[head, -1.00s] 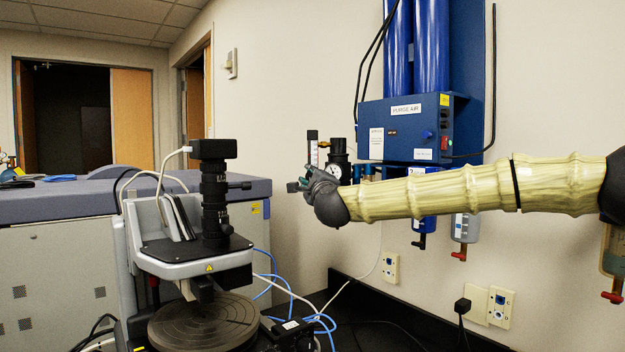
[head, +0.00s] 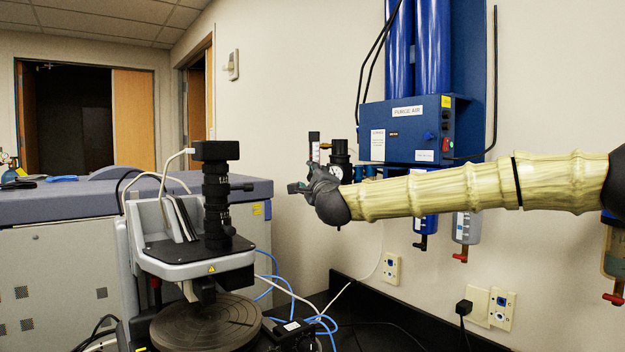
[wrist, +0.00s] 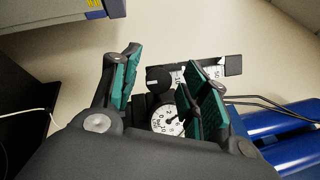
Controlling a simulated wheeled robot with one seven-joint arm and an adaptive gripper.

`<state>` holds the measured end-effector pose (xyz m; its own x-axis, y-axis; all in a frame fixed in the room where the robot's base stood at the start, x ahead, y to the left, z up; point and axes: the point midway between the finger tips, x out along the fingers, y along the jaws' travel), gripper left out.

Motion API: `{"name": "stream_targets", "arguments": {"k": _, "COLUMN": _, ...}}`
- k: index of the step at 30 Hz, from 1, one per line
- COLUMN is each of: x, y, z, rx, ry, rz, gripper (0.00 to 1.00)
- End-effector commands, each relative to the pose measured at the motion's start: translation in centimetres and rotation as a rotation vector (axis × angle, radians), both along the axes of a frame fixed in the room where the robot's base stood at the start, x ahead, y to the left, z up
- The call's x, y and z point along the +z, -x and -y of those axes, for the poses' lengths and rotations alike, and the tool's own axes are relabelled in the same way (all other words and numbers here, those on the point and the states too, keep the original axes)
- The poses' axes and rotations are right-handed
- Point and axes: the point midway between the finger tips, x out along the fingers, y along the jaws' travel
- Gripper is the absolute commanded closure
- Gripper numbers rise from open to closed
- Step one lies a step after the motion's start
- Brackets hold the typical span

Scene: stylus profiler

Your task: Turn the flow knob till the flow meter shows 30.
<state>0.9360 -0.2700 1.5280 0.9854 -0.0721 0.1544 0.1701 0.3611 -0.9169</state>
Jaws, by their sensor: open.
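My gripper (wrist: 159,72) is open, its two teal-padded fingers apart, and holds nothing. In the wrist view the black flow knob (wrist: 158,78) with a white line shows between the fingers, at the left end of the flow meter (wrist: 208,72). I cannot tell whether a finger touches it. The right finger hides part of the flow meter's scale, and its reading is too small to tell. In the head view my gripper (head: 303,188) is just below the flow meter (head: 314,150), and the knob is hidden there.
A round white pressure gauge (wrist: 167,120) sits close to the knob, partly behind the right finger. The blue purge air unit (head: 405,130) is on the wall to the right. The stylus profiler (head: 200,255) stands at lower left. Free air lies between profiler and gripper.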

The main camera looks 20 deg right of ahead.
Motion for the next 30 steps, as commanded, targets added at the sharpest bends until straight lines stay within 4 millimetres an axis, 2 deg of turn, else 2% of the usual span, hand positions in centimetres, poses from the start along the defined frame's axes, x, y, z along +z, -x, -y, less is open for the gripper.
{"name": "stream_targets", "arguments": {"k": 4, "x": -0.1, "y": 0.3, "z": 0.0, "rx": -0.001, "ry": 0.000, "rz": -0.001, "gripper": 0.55}}
{"name": "stream_targets", "arguments": {"k": 8, "x": -0.2, "y": 1.5, "z": -0.1, "rx": 0.000, "ry": -0.001, "rz": 0.000, "gripper": 0.55}}
{"name": "stream_targets", "arguments": {"k": 21, "x": -1.4, "y": 9.0, "z": -0.6, "rx": 0.001, "ry": -0.001, "rz": 0.000, "gripper": 0.55}}
{"name": "stream_targets", "arguments": {"k": 25, "x": -1.7, "y": 10.6, "z": -0.8, "rx": 0.001, "ry": -0.001, "rz": 0.000, "gripper": 0.55}}
{"name": "stream_targets", "arguments": {"k": 30, "x": -1.8, "y": 11.7, "z": -0.9, "rx": 0.001, "ry": 0.000, "rz": 0.000, "gripper": 0.55}}
